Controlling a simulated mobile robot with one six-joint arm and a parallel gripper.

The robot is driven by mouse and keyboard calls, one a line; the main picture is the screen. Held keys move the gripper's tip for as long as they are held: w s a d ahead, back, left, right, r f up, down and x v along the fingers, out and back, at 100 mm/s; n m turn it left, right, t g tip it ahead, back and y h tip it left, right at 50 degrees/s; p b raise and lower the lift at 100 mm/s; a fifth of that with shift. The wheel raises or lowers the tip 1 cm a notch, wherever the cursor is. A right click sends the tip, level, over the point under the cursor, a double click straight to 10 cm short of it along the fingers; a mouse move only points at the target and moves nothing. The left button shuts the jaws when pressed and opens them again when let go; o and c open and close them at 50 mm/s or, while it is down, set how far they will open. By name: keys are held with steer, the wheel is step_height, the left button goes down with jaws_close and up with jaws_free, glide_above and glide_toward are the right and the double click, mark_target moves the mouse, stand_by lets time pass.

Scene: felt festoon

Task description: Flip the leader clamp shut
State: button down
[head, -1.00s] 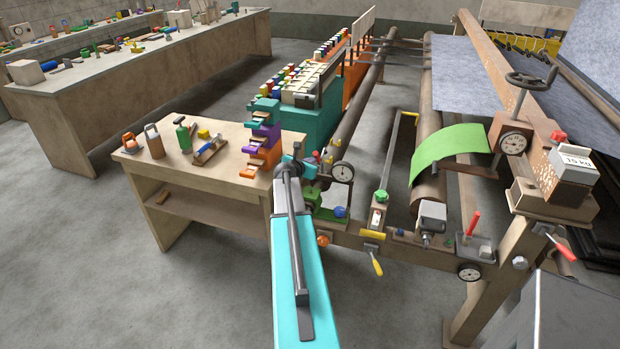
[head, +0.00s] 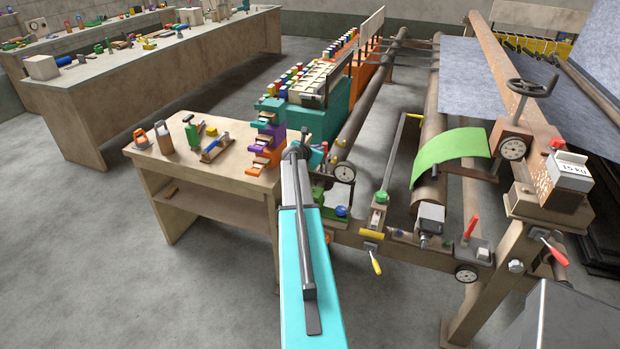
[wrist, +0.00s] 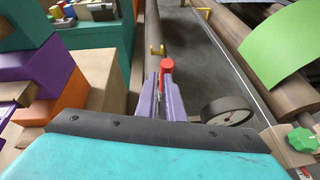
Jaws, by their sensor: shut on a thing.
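My gripper shows in the wrist view (wrist: 163,98) as two purple fingers closed on a red-topped lever (wrist: 166,66). The lever stands up between the fingertips, and its lower part is hidden by them.
A wooden table (head: 205,190) with tools and stacked coloured blocks (head: 265,150) is close on the left. Right are a brown roller (head: 430,190), a green sheet (head: 450,155) and a handwheel (head: 532,88). Open floor (head: 120,270) lies at the front left.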

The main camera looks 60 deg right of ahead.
steer(key=shift+w+d+r, duration=0.15)
steer(key=shift+d+r, duration=0.55)
steer(key=shift+r, duration=0.2)
steer(key=shift+a, duration=0.1)
steer(key=a+f, duration=0.2)
steer(key=a, duration=0.3)
steer(key=a+r+b, duration=0.3)
steer(key=r, duration=0.6)
steer(key=shift+s+a, duration=0.25)
steer(key=shift+a, duration=0.1)
